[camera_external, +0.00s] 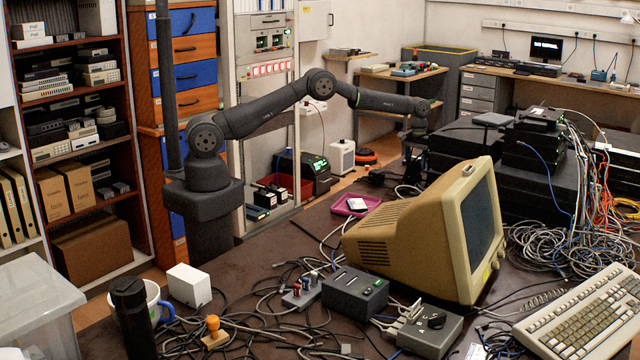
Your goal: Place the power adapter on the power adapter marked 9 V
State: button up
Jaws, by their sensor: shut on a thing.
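My gripper (414,172) points down over the far part of the brown table, just behind the beige monitor. It is shut on a small dark thing that I take for the power adapter; its outline blends with the dark fingers and cables. A black adapter-like block (377,177) with cables lies on the table just left of my gripper. No 9 V marking can be read at this size, so I cannot tell which adapter bears it.
The beige monitor (410,240) stands close in front of my gripper. Stacked black network devices (480,150) with loose cables stand to its right. A pink tray (356,205) lies to the left. Tangled cables, small boxes and a keyboard (585,325) cover the near table.

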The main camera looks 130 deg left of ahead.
aim_at(416, 159)
jog(key=o, duration=1.1)
jog(key=shift+c, duration=0.2)
notch_tip(416, 159, up, 12)
jog(key=shift+r, duration=0.15)
notch_tip(416, 159, down, 12)
jog(key=shift+f, duration=0.15)
notch_tip(416, 159, up, 2)
jog(key=shift+r, duration=1)
